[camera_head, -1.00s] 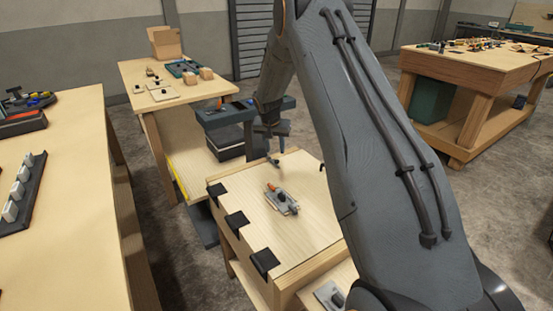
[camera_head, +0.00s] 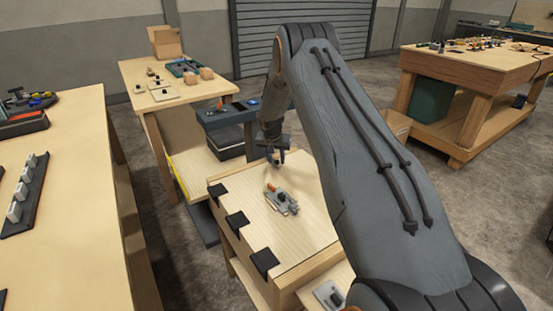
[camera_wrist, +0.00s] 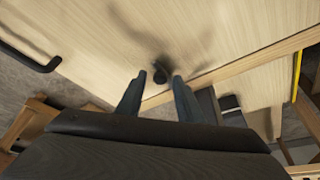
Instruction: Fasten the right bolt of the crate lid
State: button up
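The wooden crate's pale lid (camera_head: 315,225) lies flat in the middle of the head view. The wrist view shows the lid's surface (camera_wrist: 90,25) and its edge up close. A small dark knob (camera_wrist: 159,74), which looks like the bolt, stands near that edge. My gripper (camera_wrist: 157,90) is open, its two fingers apart, with the knob just beyond and between their tips. I cannot tell whether a finger touches it. In the head view my gripper (camera_head: 276,161) is low over the lid's far edge, and the bolt is mostly hidden by it.
A grey fixture with an orange part (camera_head: 282,201) lies on the lid. Several black brackets (camera_head: 237,219) line its left edge. A black curved handle (camera_wrist: 38,63) shows in the wrist view. Benches stand left (camera_head: 75,190) and behind (camera_head: 140,75). Open floor lies to the right.

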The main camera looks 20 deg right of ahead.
grip_shut()
jog(key=w+b, duration=0.1)
jog(key=b, duration=0.1)
jog(key=w+b, duration=0.1)
jog(key=shift+w+a+f, duration=0.1)
jog(key=shift+w+a, duration=0.15)
jog(key=shift+w, duration=0.1)
jog(key=shift+w+a+r+b, duration=0.1)
jog(key=shift+r+b, duration=0.1)
jog(key=shift+b, duration=0.1)
jog(key=shift+o, duration=0.9)
grip_release()
jog(key=shift+w, duration=0.15)
